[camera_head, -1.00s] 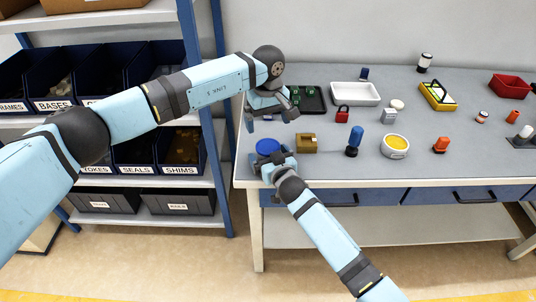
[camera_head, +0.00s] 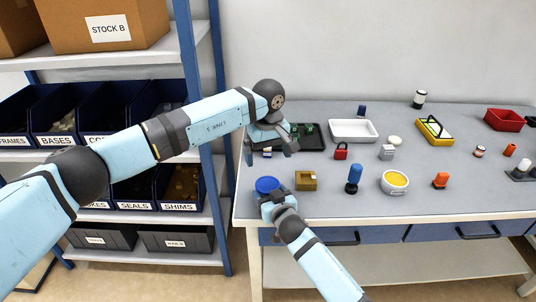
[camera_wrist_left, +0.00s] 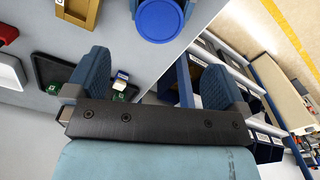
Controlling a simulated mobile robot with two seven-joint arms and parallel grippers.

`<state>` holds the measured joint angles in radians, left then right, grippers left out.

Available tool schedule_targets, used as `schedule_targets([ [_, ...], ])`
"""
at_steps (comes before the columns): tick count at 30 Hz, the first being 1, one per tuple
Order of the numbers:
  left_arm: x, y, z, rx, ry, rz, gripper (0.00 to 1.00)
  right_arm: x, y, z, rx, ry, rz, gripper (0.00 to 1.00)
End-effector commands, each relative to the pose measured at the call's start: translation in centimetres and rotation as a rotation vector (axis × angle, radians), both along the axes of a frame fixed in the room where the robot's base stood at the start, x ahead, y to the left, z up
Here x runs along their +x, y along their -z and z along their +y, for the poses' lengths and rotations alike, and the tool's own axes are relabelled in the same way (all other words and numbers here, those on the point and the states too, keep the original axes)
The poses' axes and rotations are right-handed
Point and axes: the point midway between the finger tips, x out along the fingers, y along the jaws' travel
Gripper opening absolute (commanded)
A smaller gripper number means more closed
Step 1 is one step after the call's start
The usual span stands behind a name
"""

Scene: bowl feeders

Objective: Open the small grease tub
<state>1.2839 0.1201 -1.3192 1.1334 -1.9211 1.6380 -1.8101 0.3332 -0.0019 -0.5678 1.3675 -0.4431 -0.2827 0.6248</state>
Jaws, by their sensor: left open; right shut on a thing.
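A small round tub with a blue lid (camera_head: 267,184) stands at the table's near left corner. The lid is on it, and in the left wrist view the blue lid (camera_wrist_left: 158,18) shows at the top edge. My right gripper (camera_head: 271,199) is shut on the tub from the near side and hides part of its body. My left gripper (camera_head: 269,152) is open and empty, above the table and behind the tub, pointing down. Its two fingers stand wide apart in the left wrist view (camera_wrist_left: 152,78), with the lid outside the gap.
A brown box (camera_head: 306,181) stands just right of the tub. A dark tray (camera_head: 318,143) with green parts lies behind it. A blue-handled tool (camera_head: 353,178) and an open tub of yellow stuff (camera_head: 395,182) stand further right. Shelves with bins (camera_head: 180,207) stand left.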

Motion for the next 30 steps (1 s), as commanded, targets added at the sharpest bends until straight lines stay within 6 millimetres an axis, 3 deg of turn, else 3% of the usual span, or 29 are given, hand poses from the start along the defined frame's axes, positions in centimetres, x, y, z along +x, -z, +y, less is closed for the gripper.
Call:
schedule_targets([
  [9,-0.1,6.3,0.0,0.0,-0.001,0.004,1.0,0.0,0.0,0.0,0.0,0.0,0.0,0.25],
  [15,-0.1,8.9,0.0,0.0,0.0,0.003,1.0,0.0,0.0,0.0,0.0,0.0,0.0,0.25],
  [28,0.0,9.9,0.0,0.0,0.001,0.0,1.0,0.0,0.0,0.0,0.0,0.0,0.0,0.25],
  [29,0.0,9.9,0.0,0.0,0.001,0.001,0.98,0.0,0.0,0.0,0.0,0.0,0.0,0.25],
  [30,0.0,9.9,0.0,0.0,0.001,0.001,0.89,0.0,0.0,0.0,0.0,0.0,0.0,0.25],
])
